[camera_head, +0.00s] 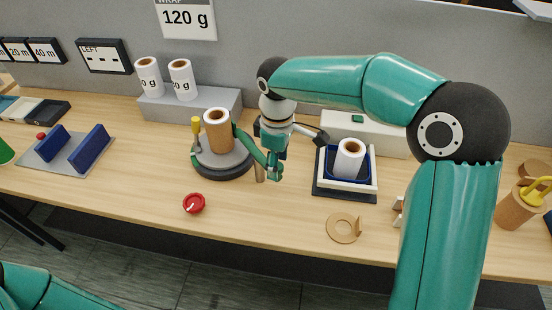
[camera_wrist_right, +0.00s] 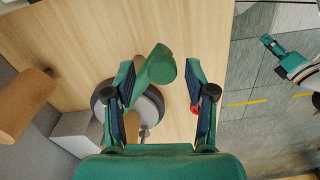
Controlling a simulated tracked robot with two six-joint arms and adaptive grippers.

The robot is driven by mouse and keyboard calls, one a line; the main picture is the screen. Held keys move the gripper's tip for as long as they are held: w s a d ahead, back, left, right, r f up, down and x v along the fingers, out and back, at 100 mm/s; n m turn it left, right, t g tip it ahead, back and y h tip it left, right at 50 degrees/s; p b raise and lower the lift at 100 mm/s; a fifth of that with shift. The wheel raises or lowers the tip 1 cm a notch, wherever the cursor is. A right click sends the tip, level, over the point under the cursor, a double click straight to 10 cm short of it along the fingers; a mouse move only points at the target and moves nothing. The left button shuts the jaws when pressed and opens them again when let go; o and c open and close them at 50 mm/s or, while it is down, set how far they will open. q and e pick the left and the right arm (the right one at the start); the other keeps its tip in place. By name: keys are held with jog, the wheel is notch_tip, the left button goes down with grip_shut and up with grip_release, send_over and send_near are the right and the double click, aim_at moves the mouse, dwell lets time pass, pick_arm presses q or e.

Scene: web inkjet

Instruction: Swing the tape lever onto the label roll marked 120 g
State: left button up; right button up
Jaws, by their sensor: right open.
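A wall sign (camera_head: 187,17) reads 120 g. Two white label rolls (camera_head: 148,76) (camera_head: 181,79) stand on a grey block, with only "0 g" readable on them. A brown roll (camera_head: 218,132) stands upright on a dark round turntable (camera_head: 222,163). A green lever (camera_head: 248,146) stands at its right side; its rounded end (camera_wrist_right: 158,66) shows in the right wrist view. My right gripper (camera_head: 272,165) is open, its fingers around that end with a gap on the right. Contact is unclear. A distant part of my left arm (camera_wrist_right: 285,58) shows in the wrist view, its finger state unclear.
A red knob (camera_head: 194,203) lies in front of the turntable. A white roll (camera_head: 349,159) stands in a blue-and-white tray (camera_head: 345,187) at the right. Bare table lies between knob and ring.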

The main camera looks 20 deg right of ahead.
jog(key=shift+r, duration=0.15)
notch_tip(320, 180, up, 12)
jog(key=shift+f, duration=0.2)
dwell(0.4)
